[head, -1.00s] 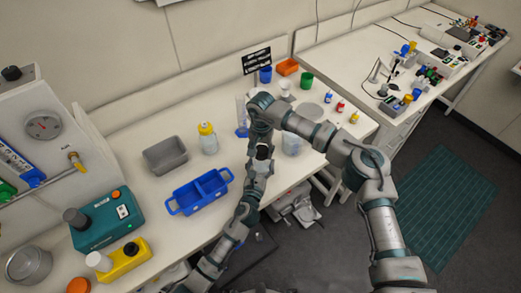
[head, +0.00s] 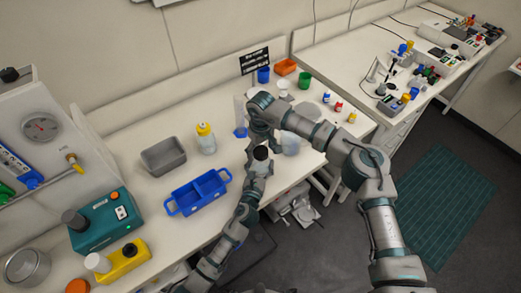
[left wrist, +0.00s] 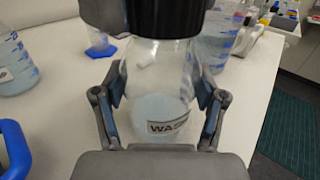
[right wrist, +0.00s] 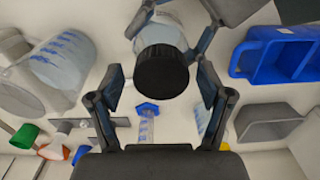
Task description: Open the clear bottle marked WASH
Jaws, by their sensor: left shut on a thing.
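The clear bottle (left wrist: 157,85) marked WASH stands upright between the fingers of my left gripper (left wrist: 160,98), which is shut on its body. Its black screw cap (left wrist: 168,18) is on; the cap also shows in the head view (head: 261,153) and in the right wrist view (right wrist: 162,72). My right gripper (right wrist: 160,76) is open, its fingers on either side of the cap with gaps visible. In the head view the right gripper (head: 264,132) is just behind the cap, its fingers mostly hidden.
A blue two-part tray (head: 199,192), a grey bin (head: 163,156) and a yellow-capped bottle (head: 206,138) stand left of the grippers. A beaker (head: 290,144) is close on the right. A measuring cylinder (head: 240,112) stands behind. The bench's front edge runs below the left arm.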

